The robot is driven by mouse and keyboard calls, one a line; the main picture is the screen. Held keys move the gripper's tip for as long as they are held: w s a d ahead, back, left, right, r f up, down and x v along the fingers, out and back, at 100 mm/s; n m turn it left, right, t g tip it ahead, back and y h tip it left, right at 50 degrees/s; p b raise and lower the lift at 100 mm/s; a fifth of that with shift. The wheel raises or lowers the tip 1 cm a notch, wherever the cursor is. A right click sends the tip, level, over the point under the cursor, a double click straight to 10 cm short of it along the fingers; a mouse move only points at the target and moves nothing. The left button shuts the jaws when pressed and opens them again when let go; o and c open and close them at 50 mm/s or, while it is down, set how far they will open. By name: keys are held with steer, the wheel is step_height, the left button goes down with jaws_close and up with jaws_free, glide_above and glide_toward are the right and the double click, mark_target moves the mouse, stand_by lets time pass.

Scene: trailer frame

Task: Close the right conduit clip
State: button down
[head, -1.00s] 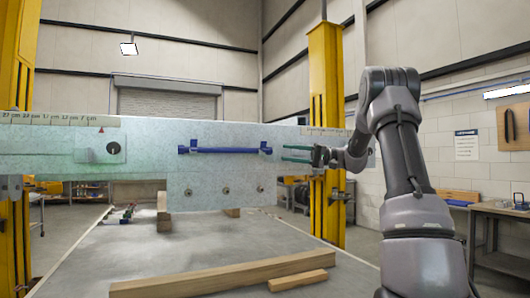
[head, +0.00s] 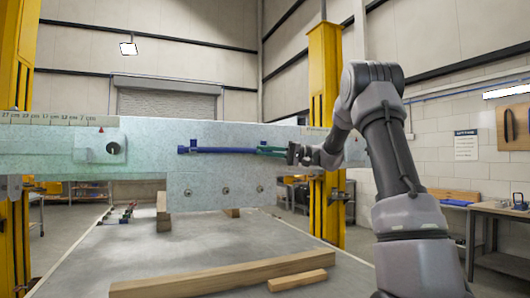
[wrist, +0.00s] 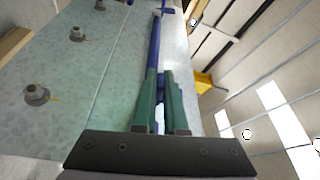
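A blue conduit (head: 225,150) runs level across the pale speckled frame plate, with a blue clip (head: 193,146) at its left end. The right clip area is mostly hidden by my gripper (head: 260,150) in the head view. My teal fingers reach leftward to the conduit's right end. In the wrist view my gripper (wrist: 163,72) points along the conduit (wrist: 153,50). A narrow gap shows between the fingers, with blue in it near the tips. Whether the fingers touch the clip, and whether the clip is closed, I cannot tell.
The frame plate (head: 200,185) carries several bolts below the conduit. A yellow post (head: 326,210) stands behind my gripper on the right. Wooden beams (head: 220,275) lie on the grey surface in front. A workbench (head: 500,212) stands far right.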

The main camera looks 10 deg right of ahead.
mark_target(264, 142)
stand_by(0.4)
steer(key=m+h, duration=0.1)
steer(key=m, duration=0.1)
steer(key=r+m, duration=0.1)
steer(key=m, duration=0.1)
steer(key=shift+r+h, duration=0.1)
steer(key=shift+h, duration=0.3)
steer(key=m, duration=0.2)
steer(key=r+m+g+h, duration=0.1)
steer(key=m, duration=0.1)
steer(key=shift+w+h, duration=0.2)
steer(key=shift+h, duration=0.1)
steer(key=m+g, duration=0.1)
steer(key=w+r+m+g+h, duration=0.1)
steer(key=m, duration=0.1)
steer(key=shift+a, duration=0.1)
steer(key=m+g, duration=0.1)
steer(key=m, duration=0.1)
steer(key=w+m+g+h, duration=0.1)
steer(key=m, duration=0.1)
steer(key=shift+a+r, duration=0.15)
steer(key=shift+r, duration=0.05)
steer(key=shift+g, duration=0.4)
